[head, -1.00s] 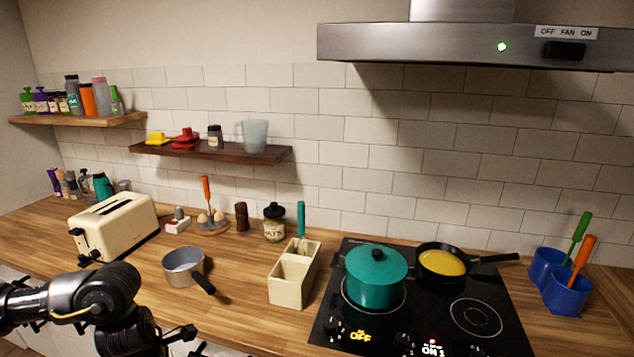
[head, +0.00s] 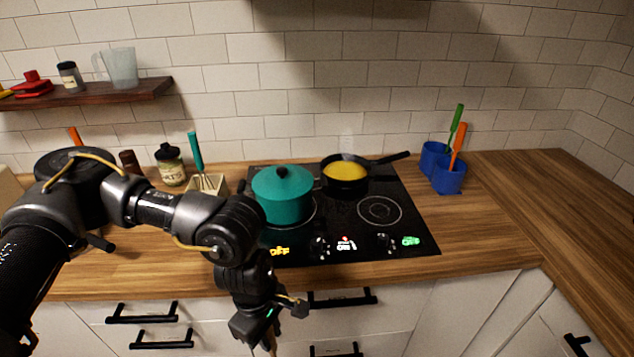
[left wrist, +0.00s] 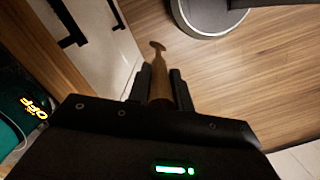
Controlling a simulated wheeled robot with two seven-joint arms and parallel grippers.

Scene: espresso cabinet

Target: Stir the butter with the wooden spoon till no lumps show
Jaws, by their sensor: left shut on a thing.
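The butter (head: 345,171) is a smooth-looking yellow layer in the black frying pan (head: 347,186) on the back of the hob; lumps are too small to tell from here. My left gripper (head: 268,337) points down in front of the drawers, below the counter edge and well short of the pan. In the left wrist view its two fingers (left wrist: 159,90) are shut on a brown wooden shaft with a flared end, the wooden spoon (left wrist: 158,62). Much of the spoon is hidden. My right gripper is out of view.
A lidded teal pot (head: 283,196) stands left of the pan on the hob (head: 345,222). Blue holders (head: 449,178) with green and orange handled utensils stand to the right. A cream utensil box (head: 209,184) is partly behind my left arm. The right counter (head: 560,200) is clear.

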